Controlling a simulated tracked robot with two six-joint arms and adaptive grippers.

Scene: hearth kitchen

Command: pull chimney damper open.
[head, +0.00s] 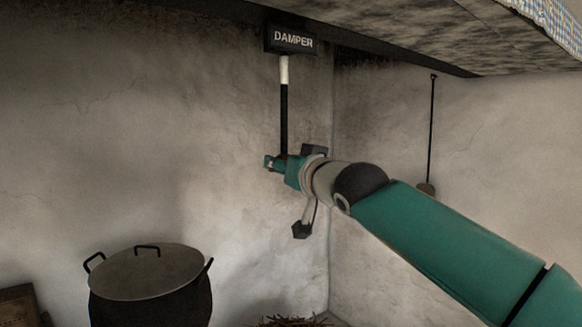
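The damper sign (293,39) is a dark plate with white letters, high on the back wall near the corner. Below it hangs the damper pull, a straight rod (284,118) with a white upper section and a black lower length. My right arm comes in from the right. Its teal gripper (269,162) is at the lower visible end of the rod and overlaps it in the picture. The gripper hides whatever is at the rod's bottom. I cannot tell whether its fingers are closed around the rod. My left gripper is not in view.
A large lidded dark pot (150,285) stands at the lower left. A long-handled tool (431,135) hangs on the right wall. Twigs (290,321) show at the bottom edge. The sloping hood (400,28) is overhead. Wall space left of the rod is clear.

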